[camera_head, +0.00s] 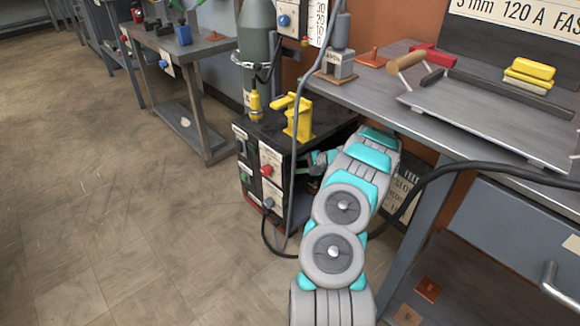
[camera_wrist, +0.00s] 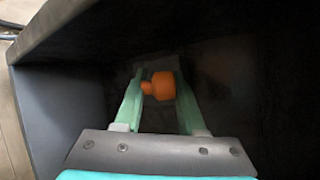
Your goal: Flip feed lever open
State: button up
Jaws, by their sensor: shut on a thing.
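In the wrist view an orange knob (camera_wrist: 162,86), likely the end of the feed lever, sits between the two green fingers of my gripper (camera_wrist: 155,88). The fingers are closed on it. The rest of the lever is hidden behind the knob and in the dark. The knob is inside a dark box-like recess with a grey wall on the left. In the head view my gripper (camera_head: 318,165) reaches into the open side of the black welding machine (camera_head: 272,172) under the bench; the orange knob does not show there.
A black cable (camera_head: 450,168) loops close by my arm. A gas cylinder (camera_head: 255,40) stands behind the machine, and a yellow clamp-like tool (camera_head: 298,118) is on top. The floor (camera_head: 130,220) at left is clear.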

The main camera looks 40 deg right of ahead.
grip_shut()
dwell(0.8)
